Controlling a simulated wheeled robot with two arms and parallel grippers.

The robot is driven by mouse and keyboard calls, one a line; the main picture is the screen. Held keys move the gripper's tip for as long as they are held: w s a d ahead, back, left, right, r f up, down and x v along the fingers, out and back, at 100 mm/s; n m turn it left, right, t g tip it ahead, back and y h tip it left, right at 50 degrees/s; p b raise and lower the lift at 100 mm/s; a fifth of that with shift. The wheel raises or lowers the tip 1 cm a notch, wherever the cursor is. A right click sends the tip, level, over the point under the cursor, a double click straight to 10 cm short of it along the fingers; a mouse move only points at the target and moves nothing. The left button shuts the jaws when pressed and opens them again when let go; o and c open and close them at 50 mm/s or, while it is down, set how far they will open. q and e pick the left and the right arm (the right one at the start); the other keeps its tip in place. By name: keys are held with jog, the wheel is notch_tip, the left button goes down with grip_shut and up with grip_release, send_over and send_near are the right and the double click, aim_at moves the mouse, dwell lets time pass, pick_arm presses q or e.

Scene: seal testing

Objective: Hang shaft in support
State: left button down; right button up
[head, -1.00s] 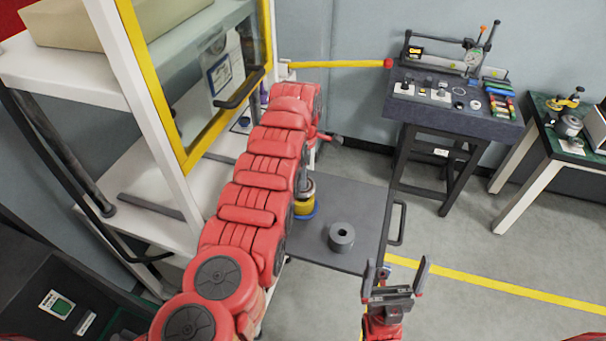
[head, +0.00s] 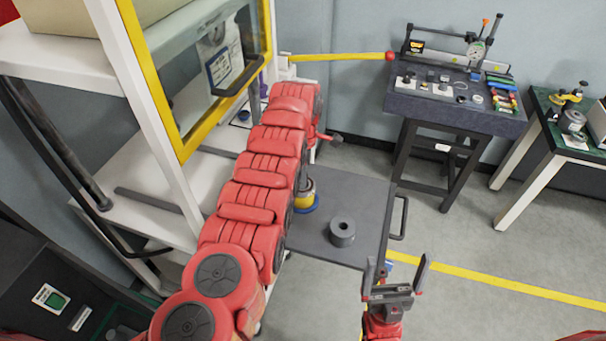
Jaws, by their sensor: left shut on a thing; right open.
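My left arm's red links cross the middle of the head view and end near the glazed cabinet. My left gripper (head: 322,135) shows only in part beyond the last link. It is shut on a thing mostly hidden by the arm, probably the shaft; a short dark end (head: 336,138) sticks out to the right. I cannot make out a support for it. My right gripper (head: 396,283) is open and empty, right of the grey table's front corner. A grey cylinder with a hole (head: 342,233) stands on that table. A yellow-and-blue ringed metal part (head: 306,197) is partly behind my arm.
The yellow-framed cabinet (head: 166,95) stands left, with a yellow bar (head: 338,58) reaching right from it to a red knob. The grey table (head: 362,200) has a side handle. A dark gauge table (head: 455,113) and a green-topped bench (head: 548,130) stand right. The floor between is clear.

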pick_arm(q)
jog(key=shift+f+b, duration=0.2)
jog(key=shift+b, duration=0.3)
dwell(0.6)
jog(key=c, duration=0.9)
grip_release()
jog(key=o, duration=0.5)
jog(key=shift+o, duration=0.2)
jog(key=shift+r, duration=1.7)
notch_tip(320, 180, up, 7)
jog(key=shift+s+r+p, duration=0.1)
jog(key=shift+p, duration=0.75)
